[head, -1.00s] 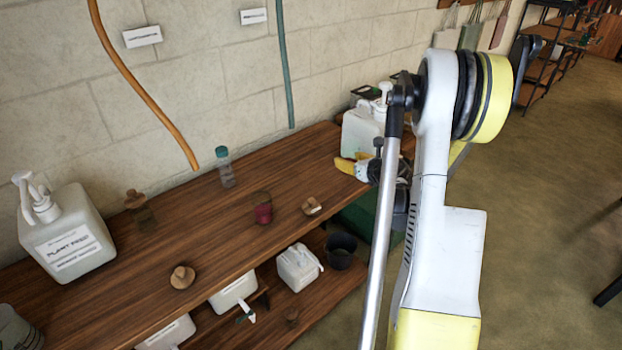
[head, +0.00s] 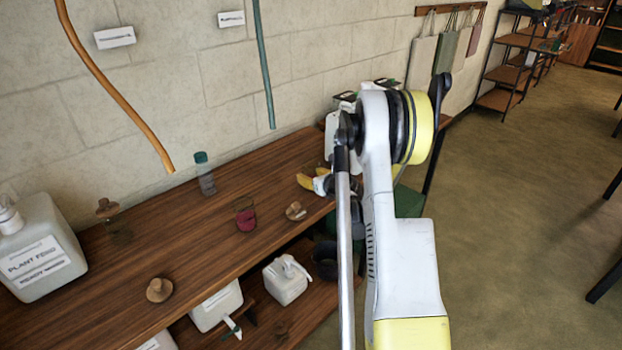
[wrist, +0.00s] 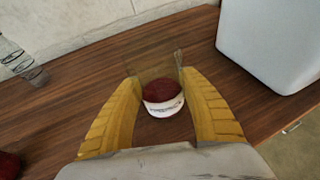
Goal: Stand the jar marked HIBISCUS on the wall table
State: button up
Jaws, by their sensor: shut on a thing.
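In the wrist view, a clear glass jar (wrist: 162,90) with dark red contents and a white label sits between the yellow fingers of my gripper (wrist: 157,78). The label print is too small to read. My gripper is shut on this jar. In the head view my gripper (head: 312,183) is over the right part of the wooden wall table (head: 195,240), and my arm partly hides it. I cannot tell whether the jar touches the tabletop. Another jar with red contents (head: 246,216) stands on the table to the left.
A wooden stopper (head: 296,211) lies near the front edge. A clear bottle with a green cap (head: 205,175) stands farther back. A big white pump container (wrist: 270,40) is close right of my gripper. A plant feed container (head: 40,255) stands at left.

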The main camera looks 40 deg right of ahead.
jog(key=shift+f, duration=0.1)
jog(key=o, duration=1.4)
